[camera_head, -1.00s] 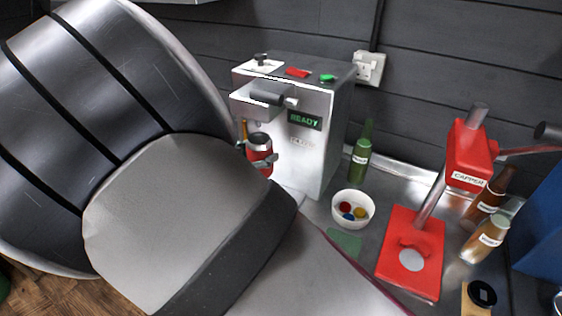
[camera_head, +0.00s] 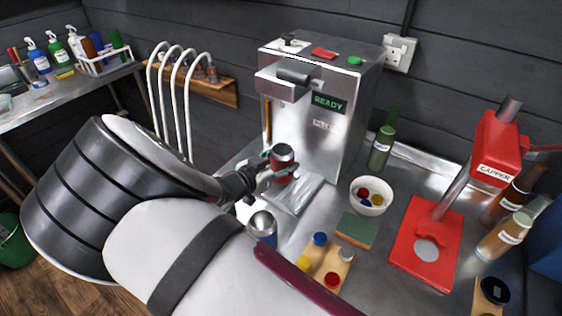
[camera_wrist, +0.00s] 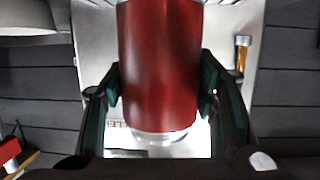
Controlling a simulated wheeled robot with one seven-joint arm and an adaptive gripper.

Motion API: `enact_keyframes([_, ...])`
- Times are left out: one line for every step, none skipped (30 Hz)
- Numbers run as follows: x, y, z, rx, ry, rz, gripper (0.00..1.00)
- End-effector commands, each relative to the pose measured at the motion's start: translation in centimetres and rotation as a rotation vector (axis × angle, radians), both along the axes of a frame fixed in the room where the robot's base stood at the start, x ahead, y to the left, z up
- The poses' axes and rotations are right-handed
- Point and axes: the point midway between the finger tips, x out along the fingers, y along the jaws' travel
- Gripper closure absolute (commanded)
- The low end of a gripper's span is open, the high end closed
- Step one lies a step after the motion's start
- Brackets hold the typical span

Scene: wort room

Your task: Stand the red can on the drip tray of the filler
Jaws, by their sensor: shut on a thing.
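The red can (camera_head: 282,160) is held upright in my gripper (camera_head: 276,166), in front of the filler (camera_head: 345,110). In the wrist view the red can (camera_wrist: 160,65) fills the middle, with the fingers of my gripper (camera_wrist: 160,92) shut on its two sides. The filler has a silver body and a green READY display. Its drip tray (camera_head: 298,196) is the flat metal plate at its foot, below and a little right of the can. From these views I cannot tell whether the can's bottom touches anything.
A blue can (camera_head: 262,230) with a silver top stands near my arm. A white bowl of caps (camera_head: 369,196), a green bottle (camera_head: 381,150), a green sponge (camera_head: 357,230) and a wooden board with coloured caps (camera_head: 325,268) lie to the right. The red capper (camera_head: 425,245) stands beyond them.

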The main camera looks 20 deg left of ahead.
Motion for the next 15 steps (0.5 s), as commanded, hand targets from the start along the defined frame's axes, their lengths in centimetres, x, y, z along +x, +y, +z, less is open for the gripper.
enact_keyframes([0.00,0.00,0.00,0.000,0.000,0.000,0.65])
enact_keyframes([0.00,0.00,-0.01,0.000,0.000,0.000,0.65])
enact_keyframes([0.00,-0.01,-0.09,-0.001,0.000,0.000,0.65])
enact_keyframes([0.00,-0.01,-0.16,-0.001,0.000,0.000,0.65])
enact_keyframes([0.00,-0.01,-0.26,-0.001,0.000,0.000,0.65])
enact_keyframes([-0.01,0.01,-0.37,0.000,0.001,0.000,0.65])
enact_keyframes([-0.01,0.02,-0.47,0.000,0.001,0.000,0.65])
enact_keyframes([-0.02,0.02,-0.55,0.000,0.001,0.000,0.65])
enact_keyframes([-0.01,0.03,-0.65,-0.001,0.002,0.001,0.65])
enact_keyframes([-0.01,0.04,-0.73,0.000,0.001,0.001,0.65])
enact_keyframes([-0.01,0.05,-0.71,0.000,0.001,0.001,0.43])
enact_keyframes([-0.01,0.05,-0.68,0.000,0.001,0.001,0.34])
enact_keyframes([-0.02,0.04,-0.68,0.000,0.001,0.001,0.27])
enact_keyframes([-0.02,0.04,-0.68,0.000,0.001,0.001,0.27])
enact_keyframes([-0.02,0.04,-0.68,0.000,0.001,0.001,0.27])
